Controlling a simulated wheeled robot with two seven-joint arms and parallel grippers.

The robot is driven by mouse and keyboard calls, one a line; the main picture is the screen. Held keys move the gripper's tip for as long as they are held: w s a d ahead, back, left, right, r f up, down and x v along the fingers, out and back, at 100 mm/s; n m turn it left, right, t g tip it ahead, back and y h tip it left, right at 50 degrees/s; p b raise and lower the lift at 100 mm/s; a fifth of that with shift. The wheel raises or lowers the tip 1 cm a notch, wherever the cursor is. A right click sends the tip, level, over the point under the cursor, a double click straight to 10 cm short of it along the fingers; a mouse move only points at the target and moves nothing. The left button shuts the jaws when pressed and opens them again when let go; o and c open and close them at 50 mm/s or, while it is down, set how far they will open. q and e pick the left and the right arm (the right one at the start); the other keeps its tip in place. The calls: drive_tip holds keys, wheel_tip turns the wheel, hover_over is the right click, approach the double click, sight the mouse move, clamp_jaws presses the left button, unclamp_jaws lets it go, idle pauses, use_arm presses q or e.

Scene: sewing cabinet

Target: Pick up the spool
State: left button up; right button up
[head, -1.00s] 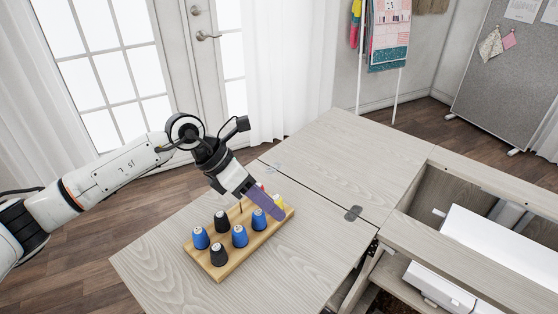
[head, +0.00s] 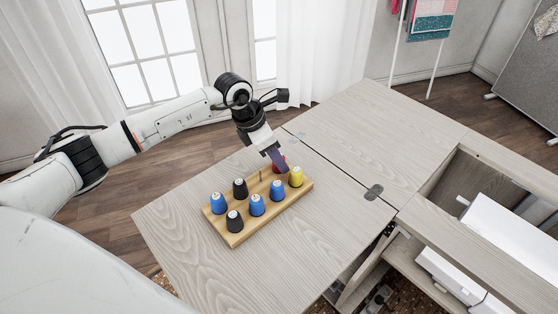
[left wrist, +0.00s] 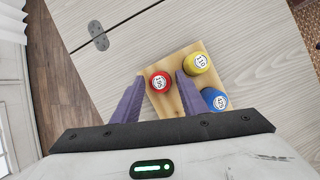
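A wooden spool board (head: 236,238) lies on the cabinet top and holds several spools: blue, black, yellow and red. The red spool (left wrist: 159,81) stands near the far end of the board, by the yellow spool (head: 296,177); it also shows, partly hidden by my fingers, in the head view (head: 281,163). My left gripper (head: 275,156) points down over the red spool. In the left wrist view its purple fingers (left wrist: 159,84) are apart, with the red spool showing between their tips; no grip on it is visible. My right gripper is out of view.
Close to the red spool are the yellow spool and a blue spool (head: 277,191). A bare wooden peg (head: 261,175) stands on the board. The wooden cabinet top (head: 360,130) is clear beyond a hinge (head: 374,192). An open compartment with a white machine (head: 500,245) lies at right.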

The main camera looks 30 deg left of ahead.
use_arm(q)
drive_tip(key=shift+w+d+f, duration=0.1)
drive_tip(key=shift+w+f, duration=0.05)
drive_tip(key=shift+f, duration=0.3)
drive_tip(key=c, duration=0.8)
drive_tip(key=shift+r, duration=0.1)
wheel_tip(320, 180, up, 10)
drive_tip(key=shift+b, duration=0.45)
